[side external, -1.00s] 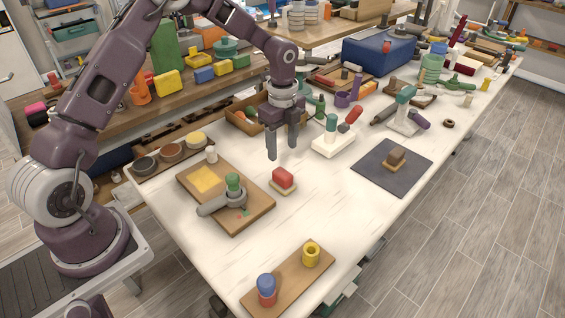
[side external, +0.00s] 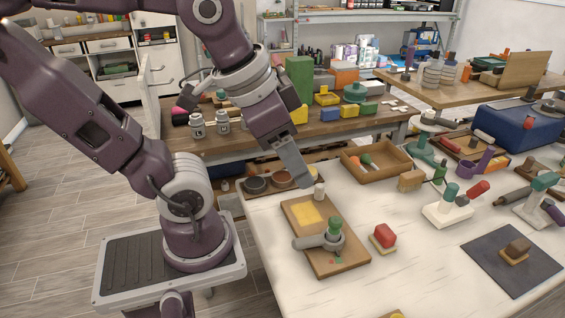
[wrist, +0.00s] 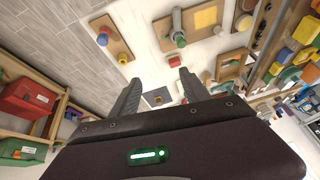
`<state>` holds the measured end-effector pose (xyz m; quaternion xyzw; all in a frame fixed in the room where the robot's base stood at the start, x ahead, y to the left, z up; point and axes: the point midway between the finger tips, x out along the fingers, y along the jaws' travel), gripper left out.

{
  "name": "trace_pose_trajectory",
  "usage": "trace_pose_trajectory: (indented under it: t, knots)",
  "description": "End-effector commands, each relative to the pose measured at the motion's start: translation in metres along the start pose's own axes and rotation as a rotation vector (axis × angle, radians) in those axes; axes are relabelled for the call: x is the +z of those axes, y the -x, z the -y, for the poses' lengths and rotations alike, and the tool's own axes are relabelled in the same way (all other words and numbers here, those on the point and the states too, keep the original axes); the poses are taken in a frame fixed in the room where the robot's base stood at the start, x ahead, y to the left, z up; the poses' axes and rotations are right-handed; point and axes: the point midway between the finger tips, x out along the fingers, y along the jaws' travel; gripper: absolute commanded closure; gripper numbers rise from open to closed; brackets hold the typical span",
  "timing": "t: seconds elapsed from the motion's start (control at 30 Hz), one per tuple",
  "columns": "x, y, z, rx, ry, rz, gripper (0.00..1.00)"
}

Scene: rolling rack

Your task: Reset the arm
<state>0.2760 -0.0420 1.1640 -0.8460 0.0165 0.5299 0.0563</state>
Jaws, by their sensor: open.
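My gripper (side external: 301,180) is in the air above the left end of the white table (side external: 390,270), near the wooden board with a yellow patch. It is tilted, with its fingers pointing down and right. In the wrist view, the two fingers of my gripper (wrist: 159,77) stand apart, with nothing held between them. My arm is bent, with the gripper close to the base side.
A wooden board (side external: 350,257) holds a grey tool with a green knob (side external: 333,228). A red-topped block (side external: 383,236), a wooden bin (side external: 350,167) and a dark mat (side external: 482,262) are on the table. A shelf bench (side external: 330,130) with coloured blocks stands behind.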

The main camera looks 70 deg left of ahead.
Motion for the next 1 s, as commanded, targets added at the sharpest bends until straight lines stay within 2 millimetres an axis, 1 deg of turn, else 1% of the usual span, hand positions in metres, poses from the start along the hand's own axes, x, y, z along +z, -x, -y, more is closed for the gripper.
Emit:
trace_pose_trajectory:
  t: [0.03,0.07,0.17,1.0]
  knots:
    - [0.010,0.003,-0.003,0.013,0.049,-0.023,0.46]
    - [0.014,0.003,-0.004,0.020,0.076,-0.030,0.46]
    - [0.021,0.004,-0.007,0.033,0.117,-0.040,0.46]
    - [0.020,0.004,-0.006,0.030,0.115,-0.040,0.46]
